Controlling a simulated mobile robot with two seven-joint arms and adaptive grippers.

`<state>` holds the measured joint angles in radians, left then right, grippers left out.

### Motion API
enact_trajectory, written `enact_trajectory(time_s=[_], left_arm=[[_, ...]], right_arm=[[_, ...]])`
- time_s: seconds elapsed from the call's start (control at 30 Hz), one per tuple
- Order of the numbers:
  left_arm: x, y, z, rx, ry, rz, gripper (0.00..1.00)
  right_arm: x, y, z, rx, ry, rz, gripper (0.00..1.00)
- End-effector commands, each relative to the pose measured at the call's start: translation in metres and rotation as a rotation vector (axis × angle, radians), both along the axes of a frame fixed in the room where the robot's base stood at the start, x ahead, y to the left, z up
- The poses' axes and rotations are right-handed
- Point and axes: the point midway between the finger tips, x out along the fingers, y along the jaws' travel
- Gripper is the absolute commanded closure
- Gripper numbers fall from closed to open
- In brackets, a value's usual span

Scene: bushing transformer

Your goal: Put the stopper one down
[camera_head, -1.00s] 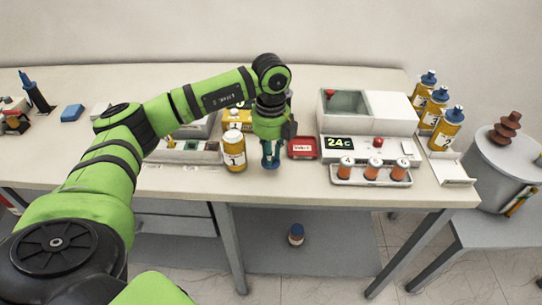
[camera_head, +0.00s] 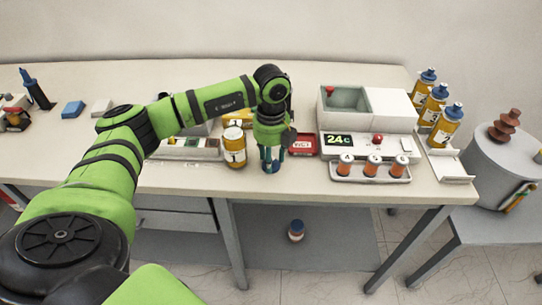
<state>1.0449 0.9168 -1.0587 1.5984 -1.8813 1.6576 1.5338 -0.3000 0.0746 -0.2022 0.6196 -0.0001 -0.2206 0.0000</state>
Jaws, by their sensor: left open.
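My left gripper (camera_head: 271,157) points straight down over the front part of the table, its fingers spread apart. A small blue stopper (camera_head: 271,168) sits low between the fingertips, at the table top; the fingers partly hide it. Just left of the gripper stands an upright amber bottle (camera_head: 234,148) with a white label and no blue stopper on top. My right gripper is not in view.
A red tray (camera_head: 302,144) lies right of the gripper, beside a white instrument (camera_head: 377,140) and a rack of small vials (camera_head: 370,172). Several blue-topped bottles (camera_head: 437,108) stand at the right. A bottle (camera_head: 296,231) is on the lower shelf. The table's front edge is close.

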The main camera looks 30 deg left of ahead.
Motion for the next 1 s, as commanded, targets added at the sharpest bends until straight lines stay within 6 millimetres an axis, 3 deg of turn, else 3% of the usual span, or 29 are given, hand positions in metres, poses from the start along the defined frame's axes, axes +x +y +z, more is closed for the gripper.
enact_trajectory(time_s=[0.17,0.6,0.8,1.0], left_arm=[[0.001,0.000,0.016,-0.002,-0.004,0.001,0.57],[0.001,-0.001,0.104,-0.001,-0.004,-0.001,0.57],[0.000,0.000,0.121,-0.001,-0.001,0.000,0.57],[0.000,0.000,0.123,0.000,0.000,0.000,0.57]], right_arm=[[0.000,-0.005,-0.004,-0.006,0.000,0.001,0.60],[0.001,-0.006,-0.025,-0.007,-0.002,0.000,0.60],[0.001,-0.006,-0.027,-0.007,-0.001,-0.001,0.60],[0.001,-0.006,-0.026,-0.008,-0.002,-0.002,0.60]])
